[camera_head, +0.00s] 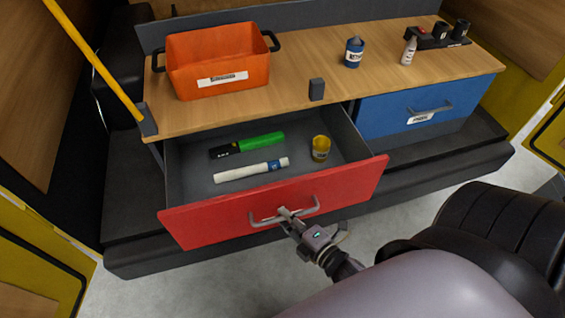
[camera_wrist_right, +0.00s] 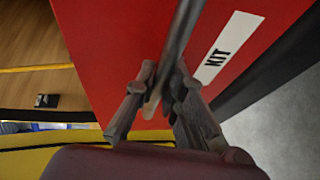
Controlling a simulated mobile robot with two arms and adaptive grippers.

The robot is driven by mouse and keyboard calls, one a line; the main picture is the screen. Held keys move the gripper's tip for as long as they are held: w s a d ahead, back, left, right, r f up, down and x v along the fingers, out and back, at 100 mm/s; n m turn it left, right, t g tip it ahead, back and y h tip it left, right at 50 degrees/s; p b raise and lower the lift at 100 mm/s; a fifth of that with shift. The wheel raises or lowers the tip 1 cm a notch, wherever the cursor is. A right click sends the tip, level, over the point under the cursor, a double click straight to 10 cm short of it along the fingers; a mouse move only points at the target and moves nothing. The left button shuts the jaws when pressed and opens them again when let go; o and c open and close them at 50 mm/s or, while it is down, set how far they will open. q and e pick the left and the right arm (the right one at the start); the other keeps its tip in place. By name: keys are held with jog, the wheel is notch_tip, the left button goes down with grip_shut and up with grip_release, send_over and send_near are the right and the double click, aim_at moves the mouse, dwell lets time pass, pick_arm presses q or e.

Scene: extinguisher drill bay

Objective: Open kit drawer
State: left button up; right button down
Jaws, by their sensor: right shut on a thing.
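The kit drawer (camera_head: 350,188) has a red front and stands pulled out from under the wooden counter, so its inside shows. Its front also fills much of the right wrist view (camera_wrist_right: 110,50), with a white KIT label (camera_wrist_right: 228,48). In the drawer lie a green and black cylinder (camera_head: 246,145), a white roll with a blue band (camera_head: 250,169) and a yellow cup-like item (camera_head: 320,148). My right gripper (camera_head: 288,214) is shut on the grey bar handle (camera_head: 310,209) of this drawer. The handle passes between its fingers in the right wrist view (camera_wrist_right: 160,95). My left gripper is not in view.
An orange bin (camera_head: 215,85), a blue can (camera_head: 354,52), a white bottle (camera_head: 409,50) and a black holder (camera_head: 440,38) stand on the counter (camera_head: 300,75). A blue drawer (camera_head: 400,105) at right is shut. Grey floor (camera_head: 225,285) is free in front.

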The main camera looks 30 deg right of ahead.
jog(key=shift+s+a, duration=0.15)
jog(key=shift+s, duration=0.25)
jog(key=c, duration=1.7)
grip_release()
jog(key=shift+o, duration=0.2)
jog(key=v, duration=1.2)
